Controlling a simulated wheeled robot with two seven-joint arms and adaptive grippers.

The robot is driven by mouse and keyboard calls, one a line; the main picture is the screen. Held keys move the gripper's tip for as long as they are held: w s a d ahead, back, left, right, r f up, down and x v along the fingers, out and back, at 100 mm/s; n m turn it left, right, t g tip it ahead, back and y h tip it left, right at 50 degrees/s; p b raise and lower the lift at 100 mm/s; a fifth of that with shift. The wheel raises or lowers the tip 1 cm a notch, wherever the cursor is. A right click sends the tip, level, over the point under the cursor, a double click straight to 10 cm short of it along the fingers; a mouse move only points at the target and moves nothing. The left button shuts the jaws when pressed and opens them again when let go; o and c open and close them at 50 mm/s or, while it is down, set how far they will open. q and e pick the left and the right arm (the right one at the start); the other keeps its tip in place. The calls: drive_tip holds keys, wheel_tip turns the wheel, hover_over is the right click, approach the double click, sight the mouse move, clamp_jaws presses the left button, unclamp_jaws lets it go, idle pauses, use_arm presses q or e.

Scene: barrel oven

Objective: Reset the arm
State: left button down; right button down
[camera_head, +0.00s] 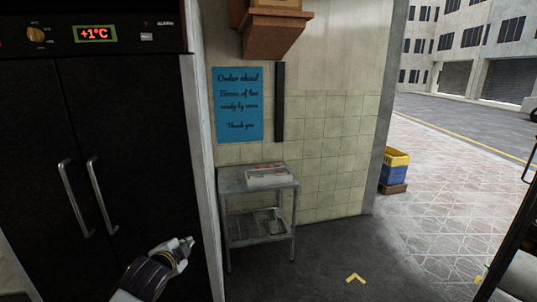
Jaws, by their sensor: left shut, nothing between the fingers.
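My left gripper (186,244) shows at the bottom left of the head view, with my dark and white arm behind it. It is shut and empty. It is in front of the black fridge (120,130), right of the two door handles, and touches nothing that I can see. My right gripper is not in view.
Yellow and blue crates (394,168) stand by the opening to the street. The floor in the middle is clear.

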use_arm(q)
drive_tip(key=s+d+f+n+g, duration=0.1)
drive_tip(key=s+f+n+g, duration=0.25)
drive_tip(key=s+f, duration=0.45)
drive_tip(key=s+d+f+n+g, duration=0.1)
drive_tip(key=s+f+n+g, duration=0.3)
drive_tip(key=s, duration=0.7)
drive_tip(key=s+d+f+n+g, duration=0.2)
drive_tip(key=s+f+n, duration=0.1)
drive_tip(key=s+f, duration=0.55)
wheel_tip(320, 180, down, 31)
drive_tip(key=s+g, duration=0.1)
drive_tip(key=s, duration=0.2)
drive_tip(key=s+a+f, duration=0.2)
drive_tip(key=s+f, duration=0.8)
drive_tip(key=s, duration=0.1)
drive_tip(key=s+a+f+g, duration=0.1)
drive_tip(key=s+a+f, duration=0.1)
drive_tip(key=s+f, duration=0.9)
drive_tip(key=shift+s+a+h, duration=0.25)
drive_tip(key=shift+h, duration=0.05)
